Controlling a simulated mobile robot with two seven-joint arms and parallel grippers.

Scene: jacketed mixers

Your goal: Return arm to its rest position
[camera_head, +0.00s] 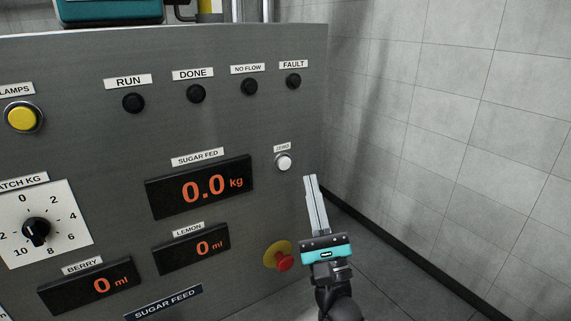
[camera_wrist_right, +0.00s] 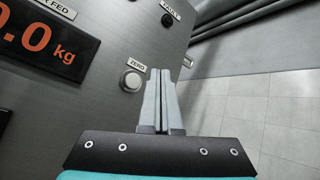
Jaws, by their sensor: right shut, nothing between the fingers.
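My right gripper (camera_head: 312,181) is shut and empty, its two pale fingers together and pointing up beside the grey control panel (camera_head: 120,160). In the head view its tips are just right of and below the white ZERO button (camera_head: 284,162). In the right wrist view the gripper (camera_wrist_right: 160,74) is just right of the ZERO button (camera_wrist_right: 131,80), with a small gap in the picture; no contact shows. The sugar fed display (camera_head: 200,187) reads 0.0 kg. My left gripper is not in view.
A red mushroom button on a yellow base (camera_head: 283,262) sits left of my right gripper. The berry display (camera_head: 92,286) and lemon display (camera_head: 192,248) read 0 ml. The RUN, DONE, NO FLOW and FAULT lamps are dark. A tiled wall (camera_head: 460,120) stands right, with open floor between.

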